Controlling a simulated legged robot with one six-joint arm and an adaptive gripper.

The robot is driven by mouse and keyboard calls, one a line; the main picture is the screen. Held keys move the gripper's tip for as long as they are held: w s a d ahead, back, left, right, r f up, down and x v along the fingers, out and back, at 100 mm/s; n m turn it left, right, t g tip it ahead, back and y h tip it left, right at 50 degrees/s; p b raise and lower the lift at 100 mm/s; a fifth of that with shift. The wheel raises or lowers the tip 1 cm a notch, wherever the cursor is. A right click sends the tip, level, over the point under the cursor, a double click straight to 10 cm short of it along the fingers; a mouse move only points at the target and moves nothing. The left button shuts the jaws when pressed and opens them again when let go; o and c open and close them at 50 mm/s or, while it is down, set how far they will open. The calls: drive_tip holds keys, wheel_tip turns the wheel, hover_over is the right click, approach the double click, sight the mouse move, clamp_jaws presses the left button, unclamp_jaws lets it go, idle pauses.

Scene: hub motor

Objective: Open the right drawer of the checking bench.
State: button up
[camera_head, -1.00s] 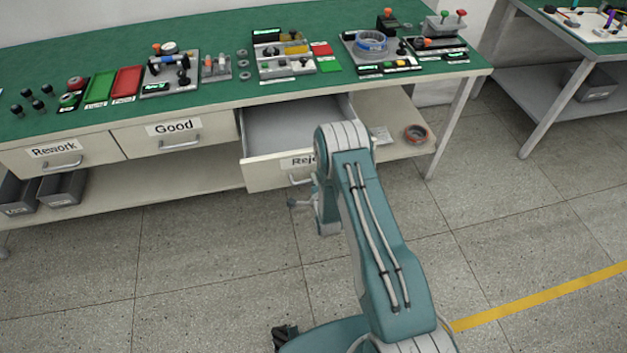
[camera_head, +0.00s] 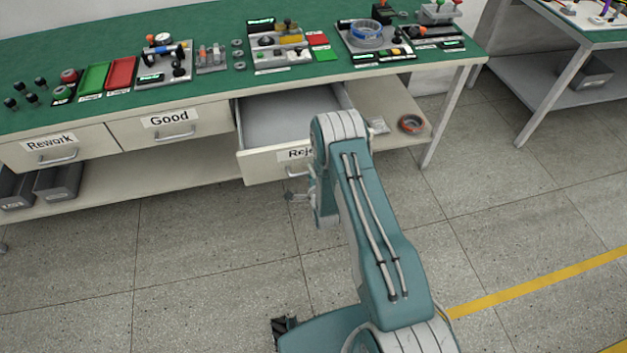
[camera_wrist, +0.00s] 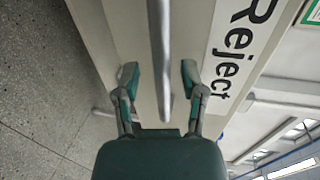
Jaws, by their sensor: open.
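The right drawer (camera_head: 256,167), labelled "Reject", stands pulled out from the checking bench (camera_head: 205,104), with its grey inside showing and looking empty. My arm hides part of its front and label. My gripper (camera_head: 301,196) is just in front of the drawer front in the head view. In the wrist view my gripper (camera_wrist: 161,80) is open, its two fingers on either side of the drawer handle (camera_wrist: 160,45), apart from it. The "Reject" label (camera_wrist: 238,50) is right of the handle there.
The "Good" drawer (camera_head: 172,127) and "Rework" drawer (camera_head: 60,148) are shut. An orange tape roll (camera_head: 411,123) lies on the lower shelf at right. A second table (camera_head: 560,62) stands at the back right. The floor (camera_head: 200,270) in front is clear at left.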

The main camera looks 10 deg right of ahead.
drive_tip(key=v, duration=1.1)
drive_tip(key=shift+s, duration=0.2)
drive_tip(key=w+r+n+g, duration=0.2)
drive_tip(key=w+r+n, duration=0.35)
drive_tip(key=r, duration=0.75)
drive_tip(key=s+r+n+g, duration=0.3)
drive_tip(key=r+n, duration=0.1)
drive_tip(key=r, duration=1)
drive_tip(key=s+r+n+g, duration=0.2)
drive_tip(key=s+r+n, duration=0.2)
drive_tip(key=s, duration=0.9)
drive_tip(key=s+r+n+g, duration=0.3)
drive_tip(key=s+r+n, duration=0.1)
drive_tip(key=s+r, duration=0.7)
drive_tip(key=s, duration=0.3)
drive_tip(key=shift+s+a, duration=0.15)
drive_tip(key=shift+s, duration=0.05)
